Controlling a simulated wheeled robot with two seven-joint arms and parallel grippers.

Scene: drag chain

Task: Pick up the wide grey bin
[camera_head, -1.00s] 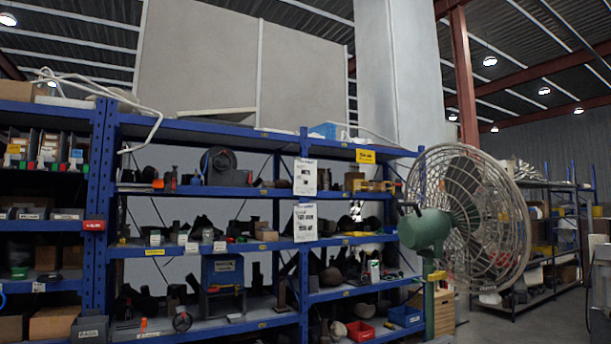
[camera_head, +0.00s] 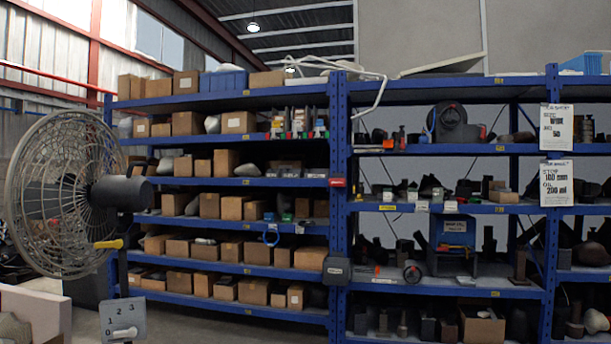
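I cannot make out a wide grey bin with certainty in the head view. A small dark grey box (camera_head: 337,270) sits at the rack's middle post, but I cannot tell whether it is a bin. Neither of my grippers is in view.
A blue shelving rack (camera_head: 230,266) spans the view, with several cardboard boxes (camera_head: 232,207) on the left and dark parts on the right. A blue bin (camera_head: 223,81) stands on its top shelf. A large caged fan (camera_head: 66,195) stands at the left. Grey floor (camera_head: 215,325) shows in front.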

